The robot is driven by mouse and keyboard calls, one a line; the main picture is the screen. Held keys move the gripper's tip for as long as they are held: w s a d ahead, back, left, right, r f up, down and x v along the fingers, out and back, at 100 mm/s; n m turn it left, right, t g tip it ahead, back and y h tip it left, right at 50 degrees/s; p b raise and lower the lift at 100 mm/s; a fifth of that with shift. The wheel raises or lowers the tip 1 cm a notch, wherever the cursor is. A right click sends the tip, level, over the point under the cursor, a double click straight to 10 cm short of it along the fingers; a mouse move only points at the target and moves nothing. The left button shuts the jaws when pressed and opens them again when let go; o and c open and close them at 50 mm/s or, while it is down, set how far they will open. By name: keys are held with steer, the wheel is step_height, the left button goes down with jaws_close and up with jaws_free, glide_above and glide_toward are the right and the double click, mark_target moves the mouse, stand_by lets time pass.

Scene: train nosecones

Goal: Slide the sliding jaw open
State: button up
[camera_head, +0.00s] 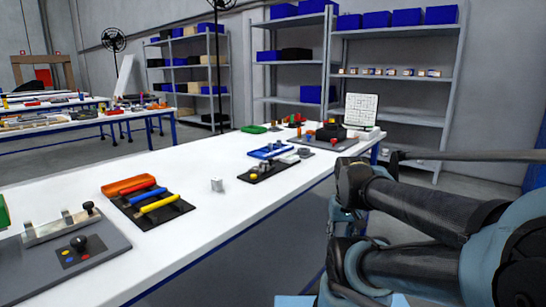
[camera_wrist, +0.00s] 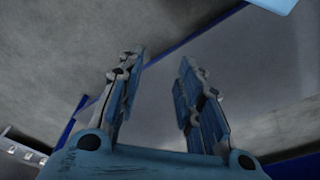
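At the left front of the table in the head view, a grey base plate (camera_head: 105,262) carries a long metal fixture (camera_head: 50,229) with upright tabs and a black knob at its right end. This looks like the jaw assembly, but I cannot tell exactly which part slides or how far it stands open. A second black knob (camera_head: 79,243) stands on a dark pad with coloured buttons on the same plate. My gripper (camera_wrist: 158,68) shows in the wrist view with its two blue fingers apart and nothing between them. It is away from the fixture, off the table's right side.
Shelves (camera_head: 395,80) stand behind. The table's near right edge lies between my arm and the fixture.

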steer(key=shift+o, duration=0.8)
steer(key=w+a+r+n+g+y, duration=0.1)
steer(key=w+a+r+n, duration=0.25)
steer(key=w+r, duration=0.4)
steer(key=w+a+r+n+y, duration=0.15)
steer(key=w+r+n, duration=0.35)
steer(key=r, duration=0.5)
steer(key=w+a+r+n+g+y, duration=0.1)
steer(key=w+a+r+n, duration=0.4)
steer(key=w+r, duration=0.3)
steer(key=w+a+r+n+g+y, duration=0.1)
steer(key=w+a+r+n, duration=0.45)
steer(key=w, duration=0.55)
steer(key=x, duration=1.5)
steer(key=shift+s+f, duration=0.2)
steer(key=shift+f, duration=0.1)
steer(key=shift+d, duration=0.1)
